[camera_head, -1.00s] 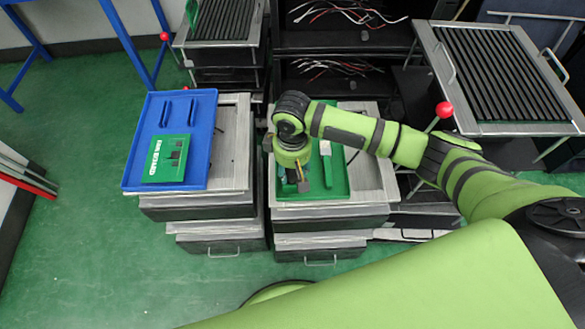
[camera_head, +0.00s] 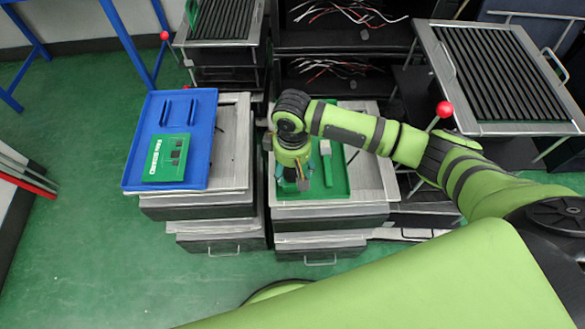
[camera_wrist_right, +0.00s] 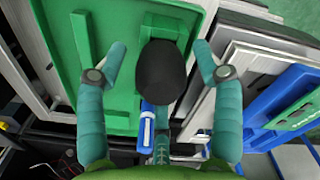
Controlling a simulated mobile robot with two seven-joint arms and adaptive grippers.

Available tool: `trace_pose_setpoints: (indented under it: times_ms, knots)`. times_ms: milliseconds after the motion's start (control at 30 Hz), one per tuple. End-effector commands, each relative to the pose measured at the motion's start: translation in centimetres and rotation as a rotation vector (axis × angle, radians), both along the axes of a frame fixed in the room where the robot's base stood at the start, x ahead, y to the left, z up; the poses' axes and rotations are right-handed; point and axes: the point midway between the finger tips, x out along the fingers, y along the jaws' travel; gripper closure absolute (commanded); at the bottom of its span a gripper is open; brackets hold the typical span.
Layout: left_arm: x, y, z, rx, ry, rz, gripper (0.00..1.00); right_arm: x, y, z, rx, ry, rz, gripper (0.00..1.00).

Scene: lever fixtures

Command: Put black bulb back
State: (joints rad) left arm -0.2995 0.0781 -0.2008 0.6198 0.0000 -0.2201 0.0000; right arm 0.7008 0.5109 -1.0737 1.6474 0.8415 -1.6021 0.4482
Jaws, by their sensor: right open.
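A black bulb (camera_wrist_right: 160,80), rounded and dark, shows in the right wrist view over the green tray (camera_wrist_right: 115,115). My right gripper (camera_wrist_right: 159,48) is open, with one teal finger on each side of the bulb. A gap shows between each finger and the bulb, so it is not gripped. A small blue-and-white part (camera_wrist_right: 147,122) shows just below the bulb in the wrist view. My left gripper is not in view.
A blue tray (camera_head: 203,115) with a green labelled board (camera_head: 165,158) stands left of the green tray. A red-knobbed lever (camera_head: 444,109) rises to the right, near my right forearm. Black shelves with loose wires (camera_head: 335,67) are behind.

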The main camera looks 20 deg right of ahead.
Motion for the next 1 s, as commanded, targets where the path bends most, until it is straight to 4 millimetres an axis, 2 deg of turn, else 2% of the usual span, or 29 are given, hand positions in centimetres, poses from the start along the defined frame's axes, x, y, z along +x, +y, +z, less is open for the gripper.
trace_pose_setpoints:
  times_ms: [300, 500, 700, 1000]
  knots:
    - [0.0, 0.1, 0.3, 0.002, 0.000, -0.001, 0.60, 0.1, 0.0, 6.8, 0.001, -0.005, 0.002, 0.33]
    - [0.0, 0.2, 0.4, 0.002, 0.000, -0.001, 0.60, 0.1, 0.0, 10.0, 0.001, -0.002, 0.001, 0.33]
    - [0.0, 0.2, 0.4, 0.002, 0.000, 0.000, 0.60, 0.0, 0.0, 11.3, 0.000, 0.000, 0.001, 0.33]
    - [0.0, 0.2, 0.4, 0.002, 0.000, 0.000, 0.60, 0.0, 0.0, 11.3, 0.000, 0.000, 0.001, 0.33]
